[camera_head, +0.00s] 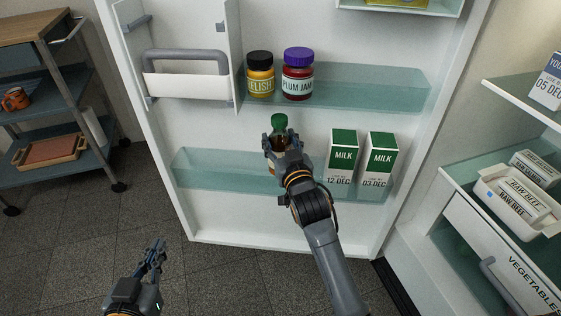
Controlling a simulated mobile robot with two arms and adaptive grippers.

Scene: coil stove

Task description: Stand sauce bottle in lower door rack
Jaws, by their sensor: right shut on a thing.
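The sauce bottle (279,123) has a green cap and a dark body, and it is upright. My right gripper (272,148) is shut on the bottle and hides most of its body. The bottle is at the lower door rack (215,170), left of two milk cartons. I cannot tell whether its base touches the rack floor. My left gripper (155,252) is low at the left, over the floor and away from the door. Its fingers show, but their opening is unclear.
Two milk cartons (342,157) stand in the right part of the lower rack. A relish jar (260,75) and a plum jam jar (298,74) stand in the upper rack (380,90). Fridge shelves with raw beef packs (515,205) are at right. A cart (60,110) stands at left.

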